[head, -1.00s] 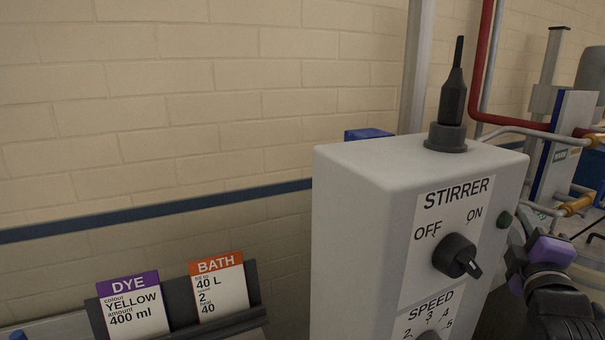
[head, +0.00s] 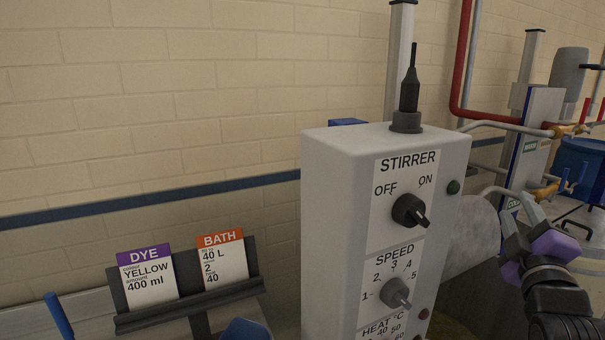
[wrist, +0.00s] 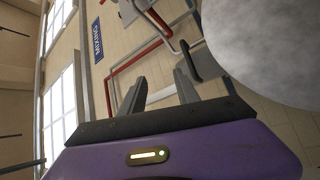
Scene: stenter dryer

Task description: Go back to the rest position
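My gripper (head: 522,224) is at the lower right of the head view, right of the grey control box (head: 330,230) and apart from it. In the wrist view its two fingers (wrist: 160,86) stand apart with nothing between them. The purple gripper body fills the bottom of that view. The box carries a black STIRRER knob (head: 409,210) under OFF and ON; its tip sticks out to the lower right. A grey SPEED knob (head: 395,292) is below it. The heat dial is cut off by the lower edge.
A dark holder left of the box bears a DYE card (head: 150,278) and a BATH card (head: 222,258). A pale rounded drum (head: 472,238) stands behind the box, near my gripper. Red pipes (head: 462,60), brass-coloured valves and a blue barrel (head: 578,165) are at the right.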

